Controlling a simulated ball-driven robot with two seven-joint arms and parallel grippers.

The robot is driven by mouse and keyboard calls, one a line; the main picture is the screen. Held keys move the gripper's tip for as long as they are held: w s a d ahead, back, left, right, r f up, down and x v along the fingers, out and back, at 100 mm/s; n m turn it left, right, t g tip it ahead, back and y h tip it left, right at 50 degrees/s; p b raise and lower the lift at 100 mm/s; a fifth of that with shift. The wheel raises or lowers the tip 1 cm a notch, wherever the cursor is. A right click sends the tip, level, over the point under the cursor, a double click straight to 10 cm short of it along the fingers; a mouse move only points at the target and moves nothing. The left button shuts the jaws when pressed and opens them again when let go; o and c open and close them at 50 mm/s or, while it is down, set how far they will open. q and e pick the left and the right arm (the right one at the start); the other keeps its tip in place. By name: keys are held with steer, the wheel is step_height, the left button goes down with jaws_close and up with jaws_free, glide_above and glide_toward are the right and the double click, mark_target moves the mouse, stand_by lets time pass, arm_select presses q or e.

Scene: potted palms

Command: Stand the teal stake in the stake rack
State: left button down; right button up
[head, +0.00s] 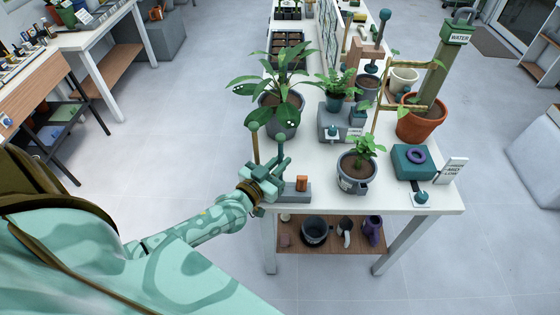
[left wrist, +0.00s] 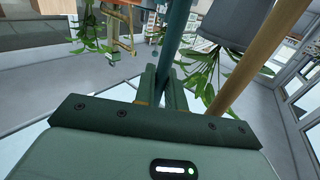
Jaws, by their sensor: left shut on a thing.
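My left gripper (head: 272,177) is shut on the teal stake (head: 280,153) at the front left corner of the white table (head: 428,196). In the left wrist view the teal stake (left wrist: 178,35) rises from between the closed fingers (left wrist: 163,88). In the head view it looks about upright; its lower end is hidden by the gripper. A low grey block (head: 296,195), seemingly the stake rack, sits right beside the gripper, partly hidden. Whether the stake touches it cannot be told. My right gripper is not in view.
A tan stake (head: 255,146) stands close left of the teal one; its foot is hidden. An orange cylinder (head: 302,183) is at the grey block. A large leafy pot (head: 284,122) stands behind, a small potted plant (head: 353,172) to the right. Bare tabletop lies between.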

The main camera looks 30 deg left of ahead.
mark_target(279, 150)
arm_select(q)
steer(key=shift+f+b, duration=0.85)
steer(key=shift+f, duration=0.4)
steer(key=c, duration=0.9)
jaws_free()
steer(key=shift+r, duration=0.15)
step_height(279, 150, up, 8)
steer(key=p, duration=0.8)
steer(key=shift+p, duration=0.3)
